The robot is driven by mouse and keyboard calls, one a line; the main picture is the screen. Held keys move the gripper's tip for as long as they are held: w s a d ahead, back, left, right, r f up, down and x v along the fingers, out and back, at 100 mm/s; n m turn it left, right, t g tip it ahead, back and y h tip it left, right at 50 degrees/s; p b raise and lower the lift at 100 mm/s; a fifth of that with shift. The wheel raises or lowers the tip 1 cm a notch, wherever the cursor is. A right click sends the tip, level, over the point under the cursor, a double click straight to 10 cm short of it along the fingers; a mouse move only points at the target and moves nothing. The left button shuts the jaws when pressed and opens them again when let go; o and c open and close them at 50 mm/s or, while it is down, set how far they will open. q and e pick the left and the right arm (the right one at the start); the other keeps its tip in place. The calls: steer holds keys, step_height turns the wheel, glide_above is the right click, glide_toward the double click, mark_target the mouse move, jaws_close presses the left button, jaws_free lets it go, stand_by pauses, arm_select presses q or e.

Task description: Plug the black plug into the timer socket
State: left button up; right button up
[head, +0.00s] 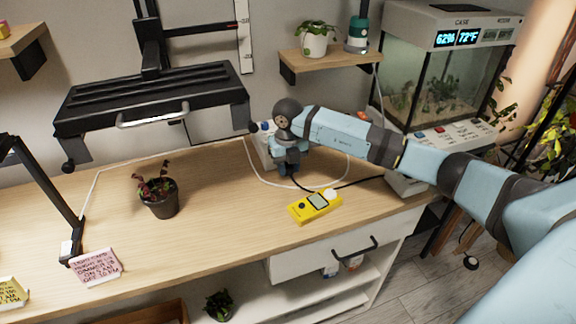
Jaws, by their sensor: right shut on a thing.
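My right gripper (287,167) reaches in from the right, points down over the desk, and is shut on the black plug. The plug is mostly hidden by the fingers. Its black cable (350,184) comes out below the gripper and runs right along the desk. The white timer (267,146) with a blue part on top stands just left of and behind the gripper. The gripper hides part of it, including any view of its socket. I cannot tell whether the plug touches the timer. My left gripper is not in view.
A yellow meter (315,206) lies in front of the gripper. A potted plant (159,197) stands left on the desk (220,215). A black lamp panel (152,97) hangs above. A glass tank (430,80) stands behind my right arm. A white cord loops around the timer area.

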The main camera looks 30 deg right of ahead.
arm_select(q)
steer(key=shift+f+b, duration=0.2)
steer(key=shift+b, duration=0.1)
arm_select(e)
steer(key=shift+w+d, duration=0.15)
steer(key=shift+w, duration=0.55)
steer(key=o, duration=1)
arm_select(q)
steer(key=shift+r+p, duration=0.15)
steer(key=shift+p, duration=0.6)
arm_select(e)
step_height(320, 180, up, 14)
steer(key=shift+f, duration=0.1)
